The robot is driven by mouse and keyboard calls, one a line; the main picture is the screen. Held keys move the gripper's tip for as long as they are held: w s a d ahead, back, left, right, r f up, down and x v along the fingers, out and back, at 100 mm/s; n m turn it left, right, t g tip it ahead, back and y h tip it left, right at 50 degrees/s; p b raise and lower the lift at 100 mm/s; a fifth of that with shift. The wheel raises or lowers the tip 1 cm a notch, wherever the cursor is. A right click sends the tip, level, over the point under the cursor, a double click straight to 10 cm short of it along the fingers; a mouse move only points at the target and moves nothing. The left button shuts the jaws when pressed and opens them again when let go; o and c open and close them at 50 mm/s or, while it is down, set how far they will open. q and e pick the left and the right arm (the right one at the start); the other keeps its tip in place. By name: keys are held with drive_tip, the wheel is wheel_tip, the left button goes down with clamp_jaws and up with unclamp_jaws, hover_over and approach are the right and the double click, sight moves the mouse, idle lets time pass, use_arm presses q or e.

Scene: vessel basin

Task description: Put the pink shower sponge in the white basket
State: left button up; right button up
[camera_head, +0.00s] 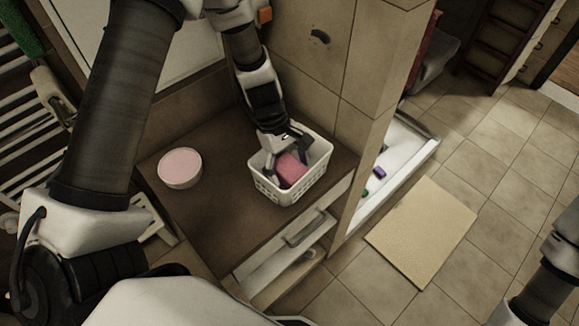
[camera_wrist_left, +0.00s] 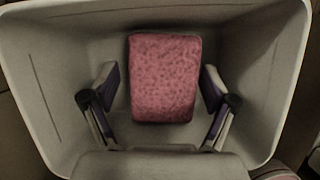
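The pink shower sponge (camera_head: 291,168) is in the white basket (camera_head: 288,196), which stands on the brown counter. In the left wrist view the sponge (camera_wrist_left: 165,78) lies within the basket's walls (camera_wrist_left: 275,60). My left gripper (camera_head: 286,152) reaches down into the basket. In the left wrist view its two fingers (camera_wrist_left: 162,88) are spread on either side of the sponge, with a visible gap on each side. The near end of the sponge is close to the gripper's palm side. My right gripper is out of view; only part of my right arm shows at the lower right.
A round white tub with a pink top (camera_head: 180,167) stands on the counter (camera_head: 215,200) left of the basket. A tiled wall (camera_head: 365,110) rises just right of the basket. A drawer handle (camera_head: 305,230) is below the counter's front edge. A beige mat (camera_head: 420,232) lies on the floor.

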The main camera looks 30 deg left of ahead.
use_arm(q)
drive_tip(key=shift+s+r, duration=0.1)
drive_tip(key=shift+r, duration=0.45)
drive_tip(key=v, duration=1.1)
drive_tip(key=shift+r+p, duration=0.25)
drive_tip(key=shift+p, duration=0.1)
